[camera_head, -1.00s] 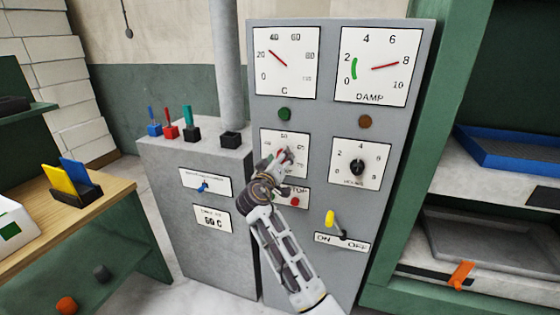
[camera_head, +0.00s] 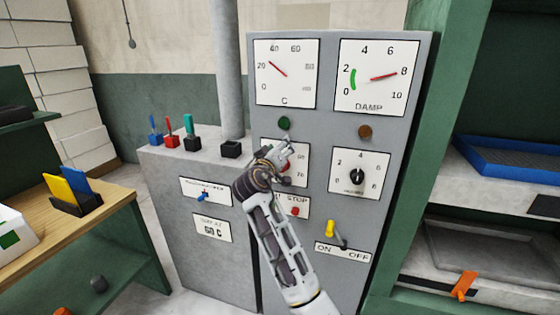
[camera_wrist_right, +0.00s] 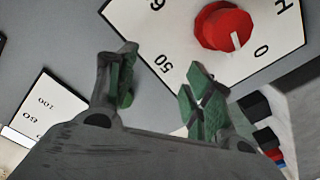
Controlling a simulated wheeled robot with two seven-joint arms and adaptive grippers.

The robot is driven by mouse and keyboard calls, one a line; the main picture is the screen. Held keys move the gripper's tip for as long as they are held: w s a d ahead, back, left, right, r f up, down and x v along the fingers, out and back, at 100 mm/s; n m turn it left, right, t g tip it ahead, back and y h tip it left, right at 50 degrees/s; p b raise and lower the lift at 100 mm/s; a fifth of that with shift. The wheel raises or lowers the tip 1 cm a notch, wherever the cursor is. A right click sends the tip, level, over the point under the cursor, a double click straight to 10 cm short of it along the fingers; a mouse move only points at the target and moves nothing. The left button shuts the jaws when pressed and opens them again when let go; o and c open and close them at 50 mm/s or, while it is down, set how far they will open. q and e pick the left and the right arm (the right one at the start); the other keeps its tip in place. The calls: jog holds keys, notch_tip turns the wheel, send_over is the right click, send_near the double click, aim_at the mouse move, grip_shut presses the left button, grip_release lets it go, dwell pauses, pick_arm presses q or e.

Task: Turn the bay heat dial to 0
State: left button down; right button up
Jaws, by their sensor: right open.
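The red heat dial (camera_wrist_right: 222,28) shows near the top of the right wrist view. Its white line points down-right, roughly toward the 0 mark; exact alignment is unclear. Its white plate (camera_wrist_right: 184,28) shows 50, 0 and an H; other marks are cut off or hidden. In the head view, my right gripper (camera_head: 278,152) covers much of this plate (camera_head: 300,153). The right gripper (camera_wrist_right: 160,92) is open, with nothing between its green-padded fingers. In the wrist view the fingers are below the dial, apart from it in the picture. My left gripper is not in view.
The grey panel also bears a temperature gauge (camera_head: 286,73), a DAMP gauge (camera_head: 378,78), a black dial (camera_head: 357,176), a red STOP button (camera_head: 295,212) and a yellow ON/OFF lever (camera_head: 330,229). A grey cabinet (camera_head: 215,265) with coloured handles stands left; a green rack (camera_head: 416,185) stands right.

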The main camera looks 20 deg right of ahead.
jog(key=shift+r, duration=1.3)
jog(key=shift+f, duration=0.15)
